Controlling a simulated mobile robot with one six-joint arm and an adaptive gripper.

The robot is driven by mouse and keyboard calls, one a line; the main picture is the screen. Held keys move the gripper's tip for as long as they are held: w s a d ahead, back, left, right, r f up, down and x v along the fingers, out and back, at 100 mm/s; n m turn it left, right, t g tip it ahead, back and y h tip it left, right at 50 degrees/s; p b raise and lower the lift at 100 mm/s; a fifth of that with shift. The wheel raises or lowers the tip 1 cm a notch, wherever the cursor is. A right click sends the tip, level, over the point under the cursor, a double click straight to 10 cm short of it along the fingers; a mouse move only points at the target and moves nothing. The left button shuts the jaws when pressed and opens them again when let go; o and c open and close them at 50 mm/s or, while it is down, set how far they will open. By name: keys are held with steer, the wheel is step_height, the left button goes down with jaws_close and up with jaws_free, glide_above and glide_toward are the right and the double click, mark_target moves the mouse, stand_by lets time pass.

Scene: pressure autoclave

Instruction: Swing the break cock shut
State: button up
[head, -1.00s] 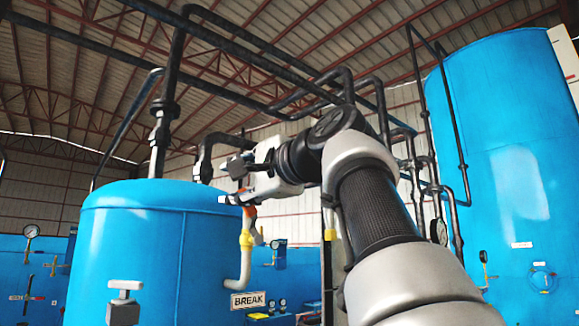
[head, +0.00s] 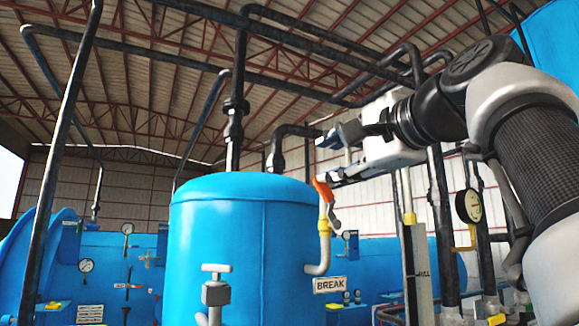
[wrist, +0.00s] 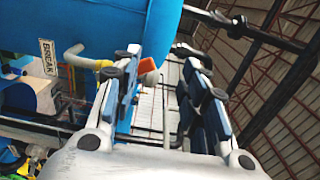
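The break cock has an orange-red handle (head: 322,189) above a yellow collar on a cream pipe (head: 323,245). It stands at the right side of the blue tank (head: 235,255), above a BREAK sign (head: 329,285). My gripper (head: 328,160) reaches in from the right, its lower finger right by the handle; I cannot tell if they touch. In the wrist view my gripper (wrist: 166,75) has its two fingers spread wide apart. An orange part (wrist: 148,66) shows beside the left finger, which partly hides the cock. The pipe (wrist: 75,55) shows to its left.
Dark overhead pipes (head: 300,128) run behind and above my arm. A grey valve (head: 215,290) stands in front of the tank. A round gauge (head: 469,206) and upright pipes stand under my arm at the right. More gauges (head: 87,266) are on the left.

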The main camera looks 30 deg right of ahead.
steer(key=s, duration=0.9)
steer(key=shift+s, duration=0.15)
stand_by(0.4)
stand_by(0.5)
